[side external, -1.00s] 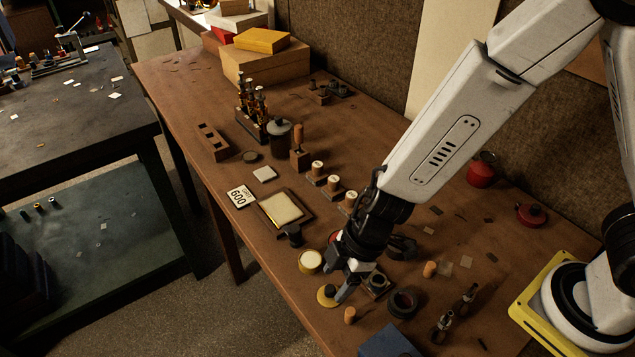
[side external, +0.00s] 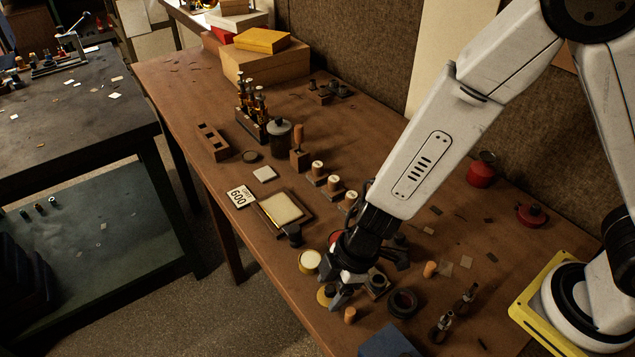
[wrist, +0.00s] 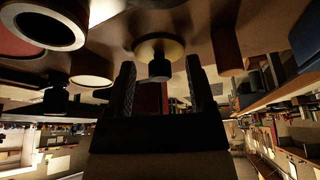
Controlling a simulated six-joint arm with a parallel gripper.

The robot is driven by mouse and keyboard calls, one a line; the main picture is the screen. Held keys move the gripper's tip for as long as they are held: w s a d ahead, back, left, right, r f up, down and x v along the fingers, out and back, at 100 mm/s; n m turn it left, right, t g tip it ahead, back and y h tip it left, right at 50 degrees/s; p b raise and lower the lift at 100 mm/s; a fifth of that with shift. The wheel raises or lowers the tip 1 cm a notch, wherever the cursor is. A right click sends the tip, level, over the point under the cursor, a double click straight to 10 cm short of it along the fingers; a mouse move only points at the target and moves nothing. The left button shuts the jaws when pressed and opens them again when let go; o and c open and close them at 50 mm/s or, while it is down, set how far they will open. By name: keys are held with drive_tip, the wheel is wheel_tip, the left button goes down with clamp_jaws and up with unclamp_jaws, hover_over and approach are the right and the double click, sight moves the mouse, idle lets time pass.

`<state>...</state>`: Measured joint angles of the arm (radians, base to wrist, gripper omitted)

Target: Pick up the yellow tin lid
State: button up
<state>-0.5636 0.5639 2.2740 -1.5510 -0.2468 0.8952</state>
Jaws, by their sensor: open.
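The yellow tin lid (side external: 322,297) lies flat on the brown bench near its front edge, partly hidden by my gripper (side external: 337,297) in the side view. In the wrist view, which looks upside down, the lid (wrist: 174,48) shows a pale yellow rim and a dark knob (wrist: 160,68) at its middle. My gripper (wrist: 160,88) is open, with one finger to each side of the knob in that picture. I cannot tell whether either finger touches it. Nothing is held.
A yellow tin (side external: 309,260) with a pale top stands just behind the lid. A cork-coloured peg (side external: 350,314) and a dark ring (side external: 402,303) stand close on the right. A framed pale pad (side external: 282,208) lies farther back. A blue block (side external: 388,342) is at the front.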

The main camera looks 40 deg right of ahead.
sight(332, 288)
clamp_jaws()
drive_tip(key=shift+r, duration=0.2)
idle(0.3)
wheel_tip(332, 288, up, 10)
drive_tip(key=shift+f, duration=0.2)
idle(0.9)
idle(0.5)
drive_tip(key=shift+w+d+f, duration=0.15)
drive_tip(key=shift+w+f, duration=0.05)
drive_tip(key=shift+w, duration=1.05)
drive_tip(key=shift+w+d+f, duration=0.2)
drive_tip(key=shift+w, duration=1.1)
drive_tip(key=shift+w+d+f, duration=0.15)
drive_tip(key=shift+w+f, duration=0.05)
drive_tip(key=shift+w, duration=1.05)
